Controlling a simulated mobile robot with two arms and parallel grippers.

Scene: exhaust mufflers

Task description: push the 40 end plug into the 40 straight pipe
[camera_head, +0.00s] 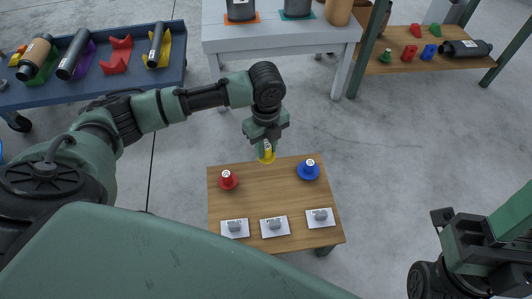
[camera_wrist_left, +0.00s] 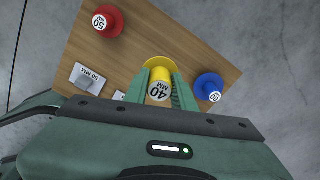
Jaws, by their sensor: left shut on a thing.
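The yellow end plug (camera_head: 267,154) stands at the far edge of the small wooden table (camera_head: 262,200). In the left wrist view the yellow plug (camera_wrist_left: 161,88) shows a white "40 MM" label. My left gripper (camera_head: 266,146) is above the table, with its fingers on both sides of the plug, shut on it. My right gripper (camera_head: 470,240) is at the lower right, away from the table; its fingers are unclear. Pipes lie on the blue bench at the upper left, including a dark one (camera_head: 156,44) in a yellow cradle. Their labels are unreadable, so I cannot tell which is the 40 straight pipe.
A red plug (camera_head: 227,179) and a blue plug (camera_head: 309,169) stand beside the yellow one. White label plates (camera_head: 274,227) line the table's near edge. The blue bench (camera_head: 110,85), a grey table (camera_head: 280,32) and a wooden shelf (camera_head: 400,62) stand behind. Open floor lies between.

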